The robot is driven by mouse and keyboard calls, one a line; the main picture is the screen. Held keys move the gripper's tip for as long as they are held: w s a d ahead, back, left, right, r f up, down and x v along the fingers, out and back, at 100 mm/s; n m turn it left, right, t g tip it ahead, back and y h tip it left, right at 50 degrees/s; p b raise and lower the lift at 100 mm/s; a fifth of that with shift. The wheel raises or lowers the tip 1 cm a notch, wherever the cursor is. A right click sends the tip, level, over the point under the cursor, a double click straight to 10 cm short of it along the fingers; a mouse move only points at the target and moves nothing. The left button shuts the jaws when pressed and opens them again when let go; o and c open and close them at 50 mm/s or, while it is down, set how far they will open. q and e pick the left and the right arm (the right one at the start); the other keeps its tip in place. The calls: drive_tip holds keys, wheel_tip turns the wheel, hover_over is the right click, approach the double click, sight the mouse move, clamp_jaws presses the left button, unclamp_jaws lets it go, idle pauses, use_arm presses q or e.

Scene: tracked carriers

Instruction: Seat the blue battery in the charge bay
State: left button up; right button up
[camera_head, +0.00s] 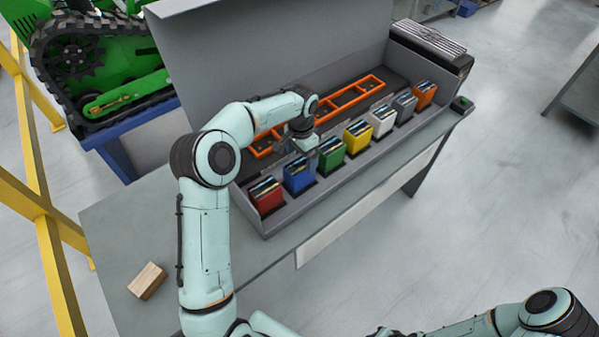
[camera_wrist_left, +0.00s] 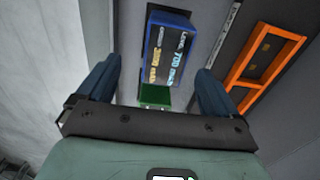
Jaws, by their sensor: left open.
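The blue battery (camera_head: 298,178) stands in the front row of a grey case, between the red and green batteries. In the left wrist view the blue battery (camera_wrist_left: 168,48) shows its labelled face beyond the fingers. My left gripper (camera_head: 306,148) is over the row close to the blue and green batteries; its fingers (camera_wrist_left: 157,75) are apart with nothing held. The orange frame (camera_head: 365,83) with several openings, apparently the charge bay, lies behind the row. The orange frame also shows at the right of the wrist view (camera_wrist_left: 238,78). My left forearm hides part of it.
Red (camera_head: 267,197), green (camera_head: 331,153), yellow (camera_head: 358,138), white, grey and orange batteries stand in the row. The raised grey lid (camera_head: 270,45) rises behind. A wooden block (camera_head: 148,281) lies on the table's (camera_head: 125,225) left. A green tracked vehicle (camera_head: 110,60) stands behind.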

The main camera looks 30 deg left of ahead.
sight(300, 168)
use_arm(q)
drive_tip(key=f, duration=0.3)
drive_tip(key=shift+s+f, duration=0.15)
drive_tip(key=shift+s, duration=0.05)
drive_tip(key=f, duration=0.4)
drive_tip(key=w+f, duration=0.1)
drive_tip(key=f, duration=0.1)
drive_tip(key=shift+a+f, duration=0.15)
drive_tip(key=shift+a, duration=0.25)
drive_tip(key=shift+s, duration=0.1)
drive_tip(key=c, duration=1.5)
drive_tip(key=shift+c, duration=1.2)
drive_tip(key=shift+r, duration=0.2)
